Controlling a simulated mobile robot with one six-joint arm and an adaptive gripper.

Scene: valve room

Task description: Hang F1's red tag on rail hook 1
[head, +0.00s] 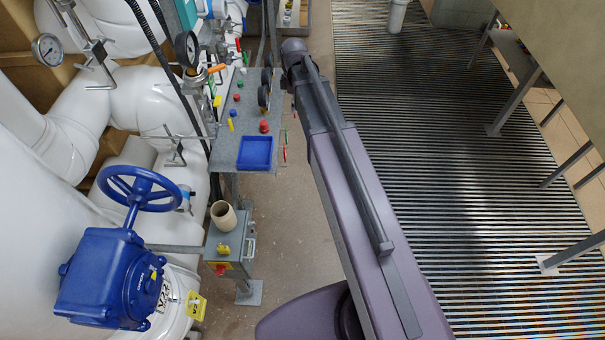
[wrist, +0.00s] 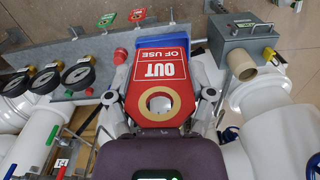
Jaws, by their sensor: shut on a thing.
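My gripper (wrist: 165,98) is shut on a red tag (wrist: 160,72) in the wrist view. The tag is marked "OUT OF USE", its lettering upside down, and has a round hole with a pale ring at the near end. The fingers flank it left and right. The tag appears to be above the grey panel, apart from any hook. A green tag (wrist: 108,19) and another red tag (wrist: 137,14) are at the panel's far edge. Rail hook 1 cannot be singled out. My arm hides the gripper in the head view.
The grey panel (head: 228,158) carries a blue tray (head: 256,152), knobs and gauges (wrist: 79,75). A blue valve wheel (head: 140,188) stands left, among white pipes.

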